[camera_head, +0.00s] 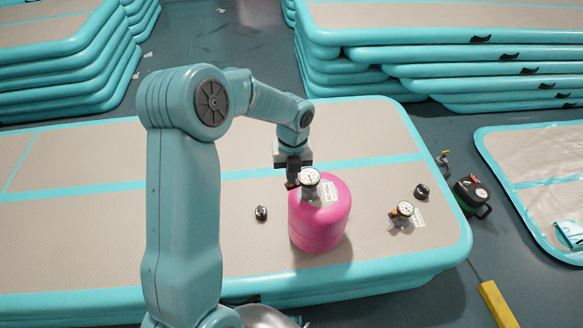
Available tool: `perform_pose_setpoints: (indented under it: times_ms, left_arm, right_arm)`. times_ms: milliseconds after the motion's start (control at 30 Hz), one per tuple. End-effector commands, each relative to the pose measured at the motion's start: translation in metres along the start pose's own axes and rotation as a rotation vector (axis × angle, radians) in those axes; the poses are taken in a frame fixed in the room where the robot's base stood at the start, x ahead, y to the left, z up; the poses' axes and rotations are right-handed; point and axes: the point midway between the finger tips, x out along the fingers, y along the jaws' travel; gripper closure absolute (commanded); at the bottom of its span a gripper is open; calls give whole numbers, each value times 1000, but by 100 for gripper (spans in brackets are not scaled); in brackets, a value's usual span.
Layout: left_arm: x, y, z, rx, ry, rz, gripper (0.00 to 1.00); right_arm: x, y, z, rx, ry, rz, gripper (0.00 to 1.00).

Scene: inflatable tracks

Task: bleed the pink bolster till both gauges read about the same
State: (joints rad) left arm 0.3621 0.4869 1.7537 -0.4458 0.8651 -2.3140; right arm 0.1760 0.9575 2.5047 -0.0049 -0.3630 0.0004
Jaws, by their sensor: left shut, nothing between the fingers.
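The pink bolster (318,226) stands upright on the beige and teal inflatable track (120,225). A round white-faced gauge (309,176) is on its top, beside a small white label. A second gauge (404,209) sits on the track to the right, with another label by it. The needle readings are too small to tell. My left gripper (291,184) points down at the bolster's top left edge, right beside the first gauge. It is shut with nothing held. I cannot tell whether it touches the bolster. My right gripper is not in view.
Black caps (261,213) lie on the track left of the bolster and near the second gauge (421,191). A dark green and black device (471,196) stands on the floor at right. A yellow bar (497,303) lies at lower right. Stacked tracks (450,50) fill the back.

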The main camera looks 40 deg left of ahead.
Motion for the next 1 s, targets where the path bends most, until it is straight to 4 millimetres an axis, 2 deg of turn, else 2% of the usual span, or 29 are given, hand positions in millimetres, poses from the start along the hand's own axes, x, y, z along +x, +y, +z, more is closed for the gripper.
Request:
perform_pose_setpoints:
  times_ms: [67,167,267,700,833,1000]
  left_arm:
    - [2,0,-1,1,5,2,100]
    - [-7,0,-1,1,2,1,100]
    - [-25,0,0,1,-1,-1,100]
    - [-131,0,-1,1,-4,-2,100]
    - [-151,0,-1,0,-3,-2,100]
    - [-163,0,-1,1,-1,0,100]
  right_arm:
    - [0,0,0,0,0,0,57]
    - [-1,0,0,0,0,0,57]
    - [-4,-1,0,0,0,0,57]
    - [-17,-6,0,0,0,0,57]
    - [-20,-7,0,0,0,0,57]
    - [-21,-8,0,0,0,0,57]
